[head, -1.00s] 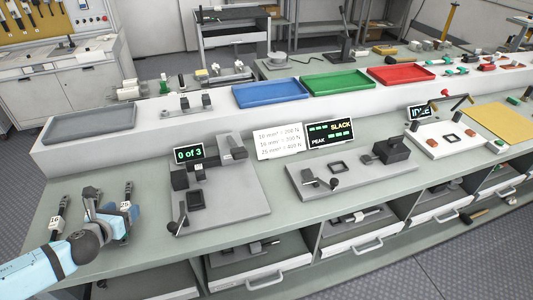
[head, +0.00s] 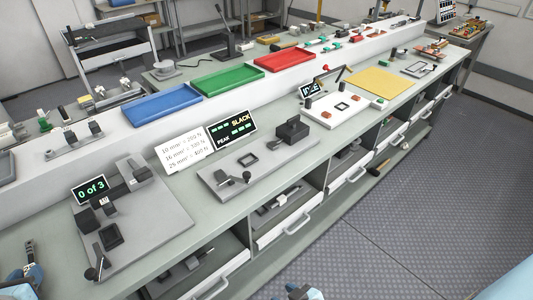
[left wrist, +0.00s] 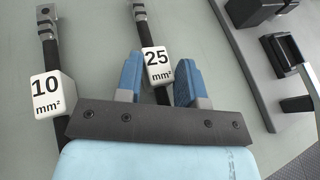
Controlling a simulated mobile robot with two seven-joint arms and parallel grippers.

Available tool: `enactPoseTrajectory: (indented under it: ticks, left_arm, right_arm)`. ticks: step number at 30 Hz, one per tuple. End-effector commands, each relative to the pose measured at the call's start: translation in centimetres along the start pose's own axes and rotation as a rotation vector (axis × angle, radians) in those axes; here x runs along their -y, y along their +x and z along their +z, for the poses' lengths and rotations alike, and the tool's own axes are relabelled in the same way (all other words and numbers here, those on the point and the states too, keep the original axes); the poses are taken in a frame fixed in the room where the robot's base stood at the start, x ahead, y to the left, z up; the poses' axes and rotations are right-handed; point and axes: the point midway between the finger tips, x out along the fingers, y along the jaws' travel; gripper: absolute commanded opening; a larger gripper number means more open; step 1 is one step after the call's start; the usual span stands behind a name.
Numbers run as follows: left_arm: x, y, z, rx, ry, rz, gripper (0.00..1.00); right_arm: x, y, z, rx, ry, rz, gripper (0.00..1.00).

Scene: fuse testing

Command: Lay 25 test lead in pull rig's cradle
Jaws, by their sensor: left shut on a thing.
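The 25 test lead (left wrist: 156,62), a black lead with a white "25 mm²" tag, lies between the blue fingers of my left gripper (left wrist: 160,82) in the left wrist view. That gripper is shut on it; whether the lead is clear of the bench I cannot tell. In the head view my left gripper (head: 30,279) is at the lower left corner, partly cut off. My right gripper (head: 298,291) barely shows at the bottom edge.
A 10 mm² lead (left wrist: 46,92) lies left of the held one. A grey fixture (head: 150,225) with a "0 of 3" display (head: 91,190) stands between my left gripper and the pull rig. Blue (head: 165,105), green and red trays sit on the raised shelf.

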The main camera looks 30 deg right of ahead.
Motion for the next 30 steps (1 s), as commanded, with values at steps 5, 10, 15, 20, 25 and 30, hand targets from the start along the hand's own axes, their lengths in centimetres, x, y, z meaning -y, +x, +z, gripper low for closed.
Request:
enactPoseTrajectory:
  ticks: [5,10,15,20,25,30]
  left_arm:
    - [0.0,-0.4,0.6,-0.006,0.000,0.001,0.09]
    - [0.0,-0.9,2.0,-0.003,0.000,0.000,0.09]
    - [0.0,-1.4,3.2,-0.002,0.000,0.000,0.09]
    - [0.0,-1.8,4.3,-0.002,0.000,0.000,0.09]
    - [0.0,-1.9,4.6,-0.002,0.000,0.000,0.09]
    - [0.0,-1.9,4.5,-0.002,0.000,0.000,0.09]
  right_arm:
    - [0.1,-0.6,-0.9,0.000,0.000,0.000,0.43]
    - [0.2,-1.4,-2.1,0.000,0.000,-0.001,0.43]
    - [0.2,-2.2,-3.3,0.000,0.000,-0.002,0.43]
    - [0.3,-2.9,-4.3,0.000,0.000,-0.002,0.43]
    - [0.3,-3.1,-4.7,-0.001,0.000,-0.002,0.43]
    - [0.3,-3.1,-4.5,-0.001,0.000,-0.002,0.43]
